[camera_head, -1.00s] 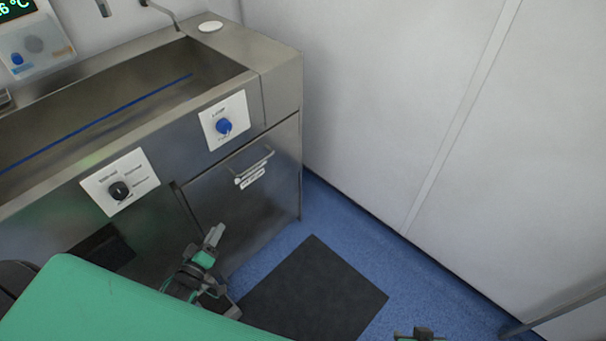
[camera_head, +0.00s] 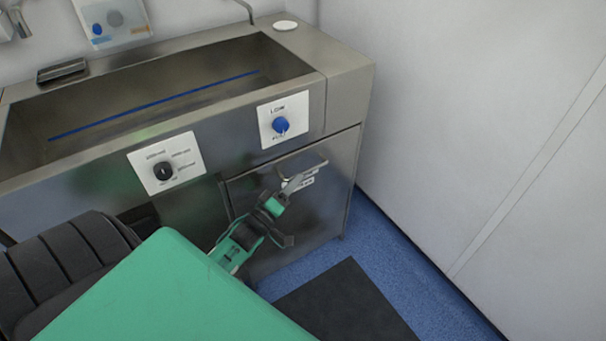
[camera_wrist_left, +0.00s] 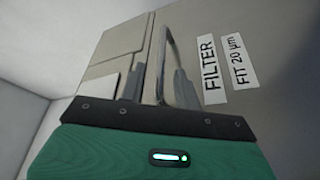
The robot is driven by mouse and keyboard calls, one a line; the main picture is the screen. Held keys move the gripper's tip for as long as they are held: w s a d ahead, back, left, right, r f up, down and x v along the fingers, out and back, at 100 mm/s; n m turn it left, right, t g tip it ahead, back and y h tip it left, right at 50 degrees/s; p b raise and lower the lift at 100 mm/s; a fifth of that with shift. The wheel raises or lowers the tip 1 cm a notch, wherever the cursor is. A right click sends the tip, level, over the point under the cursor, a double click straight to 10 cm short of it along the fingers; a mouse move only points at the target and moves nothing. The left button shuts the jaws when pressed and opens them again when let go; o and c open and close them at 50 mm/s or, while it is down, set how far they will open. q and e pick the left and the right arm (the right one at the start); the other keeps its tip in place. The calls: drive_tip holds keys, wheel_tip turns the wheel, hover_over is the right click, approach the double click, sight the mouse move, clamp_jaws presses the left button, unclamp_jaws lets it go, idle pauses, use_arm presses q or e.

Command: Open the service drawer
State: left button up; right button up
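The service drawer (camera_head: 318,218) is the grey metal front at the right end of the sink unit, and it looks closed. Its bar handle (camera_wrist_left: 166,45) runs up between my left gripper's fingers in the left wrist view. In the left wrist view the fingers (camera_wrist_left: 160,82) are apart, one on each side of the bar. I cannot tell whether they touch it. Labels reading FILTER (camera_wrist_left: 209,70) and FIT 20 µm are beside the handle. My right gripper is out of view.
A blue knob panel (camera_head: 284,120) is above the drawer and a black knob panel (camera_head: 166,163) is to its left. The sink basin (camera_head: 150,105) is above. A dark mat (camera_head: 345,305) lies on the blue floor before the drawer. A white wall stands close on the right.

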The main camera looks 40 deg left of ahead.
use_arm(q)
drive_tip(key=shift+x, duration=2.15)
clamp_jaws()
